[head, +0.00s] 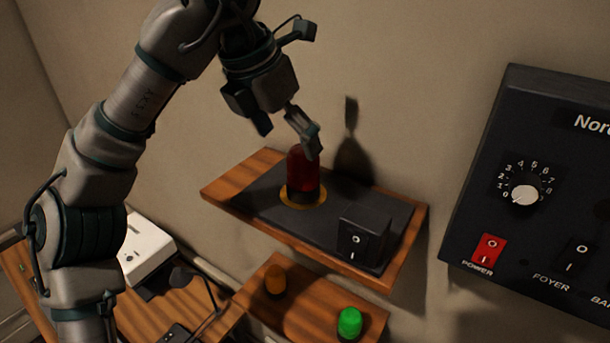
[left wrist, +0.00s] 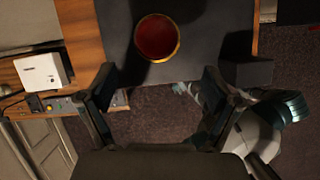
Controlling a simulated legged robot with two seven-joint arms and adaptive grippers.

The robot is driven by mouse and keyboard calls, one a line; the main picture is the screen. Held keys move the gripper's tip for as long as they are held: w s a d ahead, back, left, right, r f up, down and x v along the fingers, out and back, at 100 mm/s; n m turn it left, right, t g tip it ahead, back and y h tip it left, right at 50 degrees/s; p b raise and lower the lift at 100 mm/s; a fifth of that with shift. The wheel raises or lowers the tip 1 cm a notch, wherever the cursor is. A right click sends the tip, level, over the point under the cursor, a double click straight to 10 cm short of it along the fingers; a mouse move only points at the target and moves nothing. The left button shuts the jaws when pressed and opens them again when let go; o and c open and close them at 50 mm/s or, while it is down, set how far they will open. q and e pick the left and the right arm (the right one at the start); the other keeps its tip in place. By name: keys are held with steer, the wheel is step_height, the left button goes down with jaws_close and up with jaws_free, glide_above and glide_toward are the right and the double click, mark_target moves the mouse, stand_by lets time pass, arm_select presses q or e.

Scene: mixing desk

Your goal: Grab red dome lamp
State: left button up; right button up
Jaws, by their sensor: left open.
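The red dome lamp (head: 301,170) stands upright on a black panel, inside a yellow ring, on the upper wooden shelf in the head view. In the left wrist view the lamp (left wrist: 157,38) shows from above as a dark red disc with a yellow rim. My left gripper (head: 290,128) is open above the lamp, pointing down, with one finger overlapping the lamp's top in the head view. In the left wrist view the lamp lies beyond the two spread fingers (left wrist: 152,85), with nothing between them. My right gripper is not in view.
A black switch box (head: 364,241) stands right of the lamp on the shelf (head: 414,235). Orange (head: 275,280) and green (head: 349,322) domes sit on a lower shelf. A black control panel (head: 540,190) is at right. A white device (head: 144,251) is at lower left.

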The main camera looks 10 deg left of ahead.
mark_target(292, 153)
arm_select(q)
steer(key=w+f, duration=0.1)
steer(key=f, duration=0.1)
steer(key=w+f, duration=0.1)
steer(key=f, duration=0.1)
steer(key=shift+w, duration=0.2)
steer(key=shift+w+d+f, duration=0.1)
steer(key=shift+w+f, duration=0.4)
steer(key=shift+f, duration=0.25)
steer(key=shift+d+f, duration=0.15)
steer(key=shift+d, duration=0.05)
steer(key=f, duration=0.1)
steer(key=d+f+p, duration=0.1)
steer(key=w+d+f, duration=0.1)
steer(key=f, duration=0.1)
steer(key=shift+w, duration=0.1)
steer(key=shift+w+f, duration=0.1)
steer(key=shift+w, duration=0.05)
steer(key=shift+a, duration=0.45)
steer(key=c, duration=1.4)
steer(key=shift+d, duration=0.15)
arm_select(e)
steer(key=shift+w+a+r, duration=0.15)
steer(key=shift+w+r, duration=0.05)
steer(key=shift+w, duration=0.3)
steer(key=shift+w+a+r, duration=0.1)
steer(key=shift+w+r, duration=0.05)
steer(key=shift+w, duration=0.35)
